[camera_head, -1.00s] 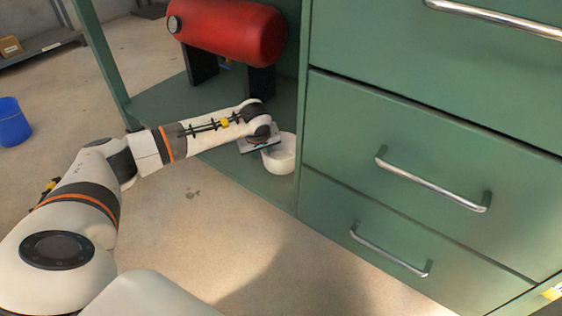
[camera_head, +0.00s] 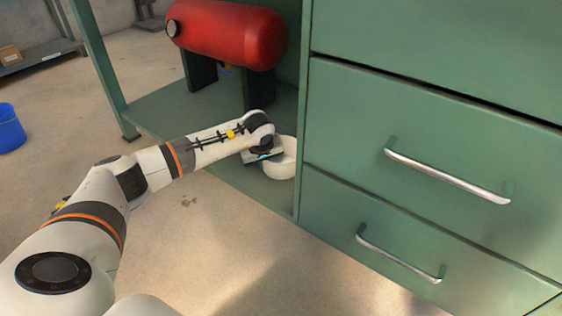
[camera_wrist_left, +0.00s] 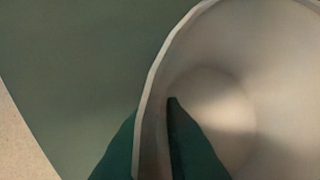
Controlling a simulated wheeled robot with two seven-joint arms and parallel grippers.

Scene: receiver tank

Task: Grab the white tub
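The white tub (camera_head: 284,160) stands on the green lower shelf, close beside the drawer unit. My left gripper (camera_head: 264,154) is at the tub's left rim, and its fingertips are hidden in the head view. In the left wrist view the tub (camera_wrist_left: 265,70) fills the right side, seen into from above. My left gripper's teal fingers (camera_wrist_left: 154,135) straddle the wall, one outside and one inside. The tub looks upright and on the shelf. My right gripper is not in view.
A red tank (camera_head: 228,36) on dark supports stands on the shelf (camera_head: 155,105) behind my arm. The green drawer unit (camera_head: 420,120) with metal handles closes off the right side. A blue bucket (camera_head: 11,130) stands on the floor at far left. The floor in front is clear.

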